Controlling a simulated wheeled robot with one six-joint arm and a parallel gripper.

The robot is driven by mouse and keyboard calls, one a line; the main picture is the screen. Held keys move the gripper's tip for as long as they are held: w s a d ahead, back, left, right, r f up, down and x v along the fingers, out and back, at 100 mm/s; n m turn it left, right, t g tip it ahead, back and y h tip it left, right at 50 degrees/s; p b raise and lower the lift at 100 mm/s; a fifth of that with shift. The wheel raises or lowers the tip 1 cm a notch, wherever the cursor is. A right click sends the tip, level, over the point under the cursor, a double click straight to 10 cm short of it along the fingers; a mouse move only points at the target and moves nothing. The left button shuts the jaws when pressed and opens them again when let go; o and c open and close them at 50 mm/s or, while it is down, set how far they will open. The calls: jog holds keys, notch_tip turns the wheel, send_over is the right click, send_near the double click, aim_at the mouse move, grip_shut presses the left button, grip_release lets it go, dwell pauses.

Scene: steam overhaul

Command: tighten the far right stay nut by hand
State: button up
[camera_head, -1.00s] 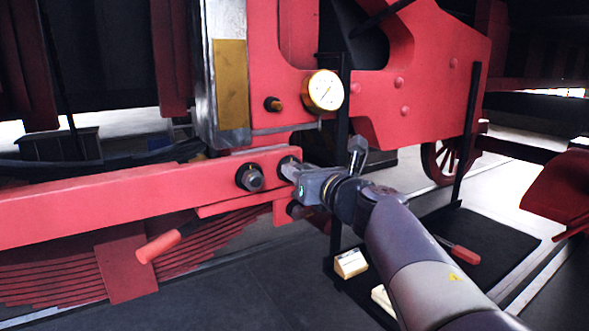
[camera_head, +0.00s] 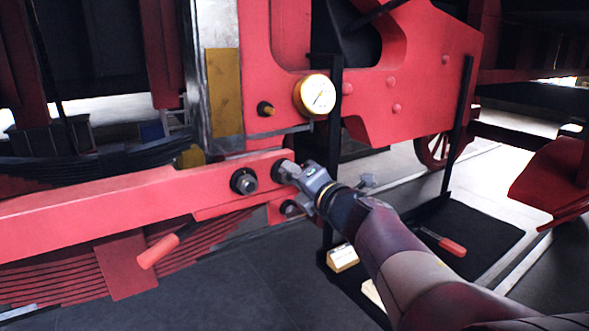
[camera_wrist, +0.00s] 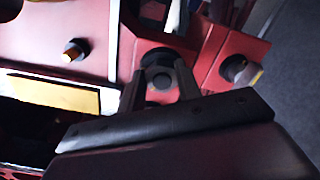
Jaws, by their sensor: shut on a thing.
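The far right stay nut (camera_wrist: 160,76) is a dark round nut at the right end of the red beam (camera_head: 110,205). My gripper (camera_head: 286,171) has its jaws around this nut, close to the beam's face, and largely hides it in the head view. In the wrist view my gripper's two fingers (camera_wrist: 160,88) lie on either side of the nut, shut on it. A second dark nut (camera_head: 244,181) sits on the beam just left of my gripper. Another nut (camera_head: 289,208) sits lower, below my gripper.
A round brass-rimmed gauge (camera_head: 315,96) is above my gripper, with a brass-tipped stud (camera_head: 265,108) beside it. A dark upright post (camera_head: 332,150) stands close behind my arm. Red-handled tools (camera_head: 165,244) (camera_head: 444,241) are at left and right. A black mat (camera_head: 480,232) covers floor at right.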

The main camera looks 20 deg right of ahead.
jog(key=m+p, duration=0.1)
jog(key=m, duration=0.1)
jog(key=m+p, duration=0.1)
jog(key=m, duration=0.1)
jog(key=shift+f+m, duration=0.2)
jog(key=shift+m, duration=0.2)
dwell(0.4)
jog(key=o, duration=1)
jog(key=v, duration=1)
jog(key=shift+s+d, duration=0.15)
jog(key=shift+s, duration=0.25)
